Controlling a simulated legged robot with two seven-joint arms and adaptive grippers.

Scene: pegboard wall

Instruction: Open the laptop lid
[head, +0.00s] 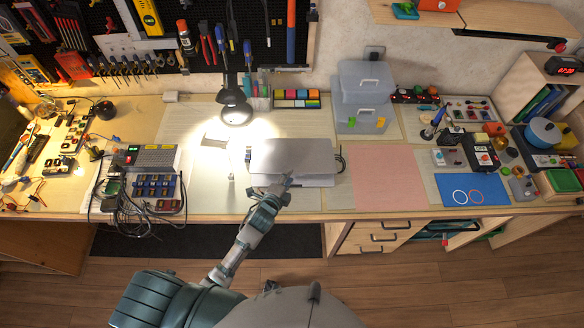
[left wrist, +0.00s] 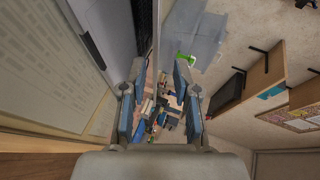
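The laptop stands near the front edge of the workbench, with its grey lid (head: 292,157) tilted partly up over the base (head: 312,182). In the left wrist view the grey base (left wrist: 98,28) and dark keyboard (left wrist: 144,22) show left of the lid, which appears as a thin edge (left wrist: 157,38). My left gripper (head: 286,184) is at the laptop's front side, by the lid's front edge. In the left wrist view its two blue-grey fingers (left wrist: 158,88) are apart, with the lid edge beyond the gap. I cannot tell whether they touch it. My right gripper is out of view.
A lit desk lamp (head: 236,108) stands behind the laptop to the left. A power supply box (head: 152,160) with cables is further left. Stacked clear bins (head: 364,100) stand behind right. A pink mat (head: 388,178) to the right is bare.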

